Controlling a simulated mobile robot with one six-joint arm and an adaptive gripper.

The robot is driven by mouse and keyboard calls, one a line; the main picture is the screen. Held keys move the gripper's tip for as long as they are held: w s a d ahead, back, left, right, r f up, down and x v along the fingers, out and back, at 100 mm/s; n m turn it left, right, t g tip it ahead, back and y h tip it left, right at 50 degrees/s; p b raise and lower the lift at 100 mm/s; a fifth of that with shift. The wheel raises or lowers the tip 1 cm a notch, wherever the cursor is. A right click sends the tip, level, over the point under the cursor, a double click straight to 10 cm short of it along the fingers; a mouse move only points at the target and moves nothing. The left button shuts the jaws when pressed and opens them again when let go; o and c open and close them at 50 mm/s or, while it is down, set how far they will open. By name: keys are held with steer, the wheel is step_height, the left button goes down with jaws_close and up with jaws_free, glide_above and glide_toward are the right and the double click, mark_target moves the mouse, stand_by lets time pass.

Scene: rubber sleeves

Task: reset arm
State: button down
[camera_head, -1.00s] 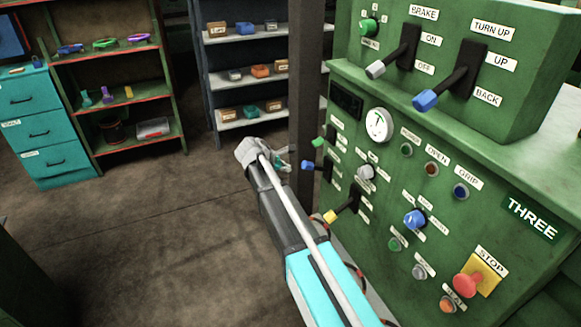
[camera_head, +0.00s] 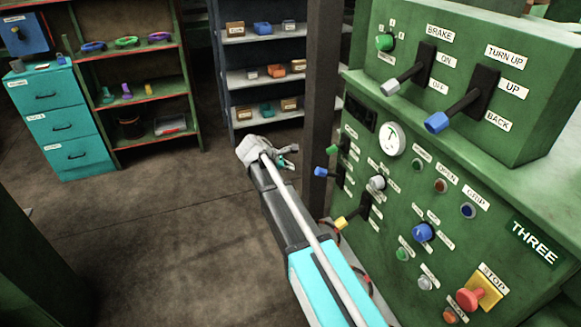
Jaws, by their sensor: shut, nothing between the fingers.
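My arm reaches up from the bottom of the head view, with a cyan link and a dark grey link. My gripper (camera_head: 287,157) is at its far end, near the picture's middle, seen from behind and partly hidden by the wrist. It is shut and empty. It hangs in free air to the left of the green control panel (camera_head: 400,285) and does not appear to touch it.
The panel carries a blue-tipped lever (camera_head: 437,122), a white-tipped lever (camera_head: 391,87), a yellow-tipped lever (camera_head: 341,223) and a red stop button (camera_head: 470,298). A dark post (camera_head: 320,100) stands behind the gripper. Shelves and a teal drawer cabinet (camera_head: 58,125) stand behind; the floor at left is clear.

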stand_by(0.3)
steer(key=s+d+f+m+g+y, duration=0.2)
steer(key=s+d+m+y, duration=0.15)
steer(key=s+m, duration=0.4)
steer(key=s+d+f+m+g+y, duration=0.15)
steer(key=s+d+m, duration=0.25)
steer(key=s, duration=0.7)
steer(key=s+d+f+m+g+y, duration=0.1)
steer(key=s+d+f+m+y, duration=0.2)
steer(key=s+m, duration=0.45)
step_height(320, 180, up, 13)
steer(key=s+d+n+p, duration=0.1)
steer(key=p, duration=1.1)
steer(key=shift+f+n, duration=0.2)
steer(key=shift+n, duration=0.2)
steer(key=shift+s, duration=0.15)
